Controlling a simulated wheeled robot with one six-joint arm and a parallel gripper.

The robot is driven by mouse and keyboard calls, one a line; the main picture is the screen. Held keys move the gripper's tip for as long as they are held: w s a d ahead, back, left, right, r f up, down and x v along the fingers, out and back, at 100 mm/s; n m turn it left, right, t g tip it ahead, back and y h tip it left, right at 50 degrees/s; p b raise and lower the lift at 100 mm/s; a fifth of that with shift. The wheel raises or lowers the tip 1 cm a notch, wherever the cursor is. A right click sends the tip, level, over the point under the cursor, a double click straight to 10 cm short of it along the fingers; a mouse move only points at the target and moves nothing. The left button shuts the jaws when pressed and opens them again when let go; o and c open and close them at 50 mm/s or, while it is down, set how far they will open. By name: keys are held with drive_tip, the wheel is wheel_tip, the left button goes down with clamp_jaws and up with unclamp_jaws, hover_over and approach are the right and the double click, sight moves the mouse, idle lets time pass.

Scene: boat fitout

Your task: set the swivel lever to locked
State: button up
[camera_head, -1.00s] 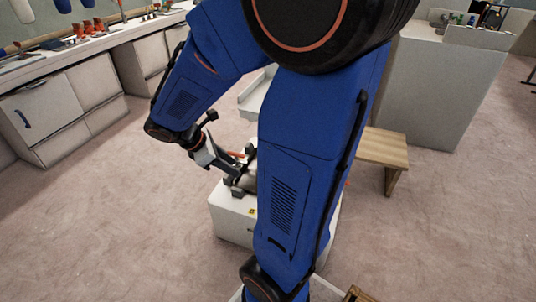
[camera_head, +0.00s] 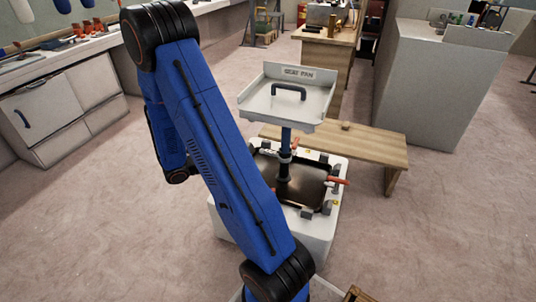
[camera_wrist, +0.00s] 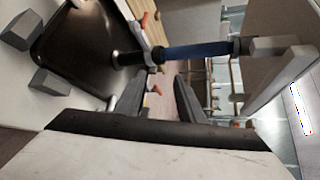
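A white box-like base (camera_head: 318,236) holds a dark recessed tray (camera_head: 305,190). A blue post (camera_head: 286,141) with a black collar rises from it and bears a grey pan marked SEAT PAN (camera_head: 258,112). One red-orange lever (camera_head: 338,181) sticks out at the tray's right edge. Another red-orange part (camera_head: 294,143) shows beside the post. I cannot tell which is the swivel lever or read its setting. In the wrist view, an orange-tipped part (camera_wrist: 155,89) shows near the post (camera_wrist: 195,51). My gripper (camera_wrist: 160,76) is open, with nothing between its fingers; my arm hides it in the head view.
A wooden bench (camera_head: 365,147) stands close behind the base. A large grey cabinet (camera_head: 425,85) is at the right, and white cupboards (camera_head: 75,95) line the left wall. Grey clamp-like blocks sit along the base's rim. Floor at the left and right front is clear.

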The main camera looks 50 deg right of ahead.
sight(266, 153)
drive_tip(key=w+d+f+n+t+h, duration=0.2)
drive_tip(key=w+d+f+n, duration=0.1)
drive_tip(key=f+n, duration=0.35)
drive_tip(key=x, duration=1.1)
drive_tip(key=f+x, duration=0.1)
drive_tip(key=x, duration=0.5)
drive_tip(key=shift+s, duration=0.2)
drive_tip(key=shift+c, duration=0.6)
clamp_jaws()
